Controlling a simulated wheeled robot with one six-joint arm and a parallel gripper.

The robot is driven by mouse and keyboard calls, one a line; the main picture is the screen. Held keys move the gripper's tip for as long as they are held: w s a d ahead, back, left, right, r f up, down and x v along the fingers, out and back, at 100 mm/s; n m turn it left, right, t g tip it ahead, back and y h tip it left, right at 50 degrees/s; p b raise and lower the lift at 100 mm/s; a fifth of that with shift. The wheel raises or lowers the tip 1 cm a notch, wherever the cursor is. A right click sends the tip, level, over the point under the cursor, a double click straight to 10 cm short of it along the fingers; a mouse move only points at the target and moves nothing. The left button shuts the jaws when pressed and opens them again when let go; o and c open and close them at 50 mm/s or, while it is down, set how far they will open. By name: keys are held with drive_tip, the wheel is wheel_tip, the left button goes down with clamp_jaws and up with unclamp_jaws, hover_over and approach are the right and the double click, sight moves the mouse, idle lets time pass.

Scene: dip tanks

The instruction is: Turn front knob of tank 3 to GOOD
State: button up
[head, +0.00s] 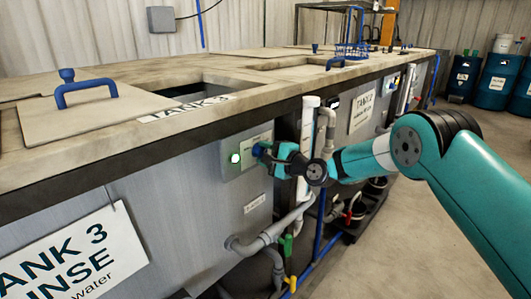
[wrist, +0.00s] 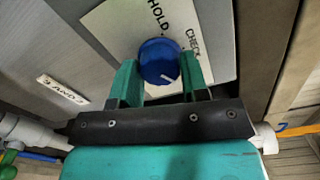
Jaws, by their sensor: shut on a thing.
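The front knob is blue and sits on a light panel (head: 240,150) on the front of tank 3. In the wrist view the knob (wrist: 158,58) lies between the two green fingers of my gripper (wrist: 160,76), which is shut on its sides. The knob's white pointer mark faces lower right. HOLD is printed above the knob and CHECK to its right. No GOOD label is readable; part of the panel is hidden behind my gripper. In the head view the knob (head: 258,149) is partly covered by my gripper (head: 268,151). A green light glows left of it.
A large TANK 3 RINSE sign (head: 68,258) hangs at the lower left. Grey pipes (head: 272,238) and a white vertical pipe (head: 306,130) run close to the panel. The tank top (head: 110,145) overhangs above. Open floor (head: 430,225) lies to the right; blue drums (head: 497,80) stand behind.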

idle(0.3)
drive_tip(key=o, duration=0.9)
drive_tip(key=b+v, duration=0.2)
drive_tip(key=v, duration=1.5)
drive_tip(key=shift+d+f, duration=0.1)
drive_tip(key=shift+d, duration=0.15)
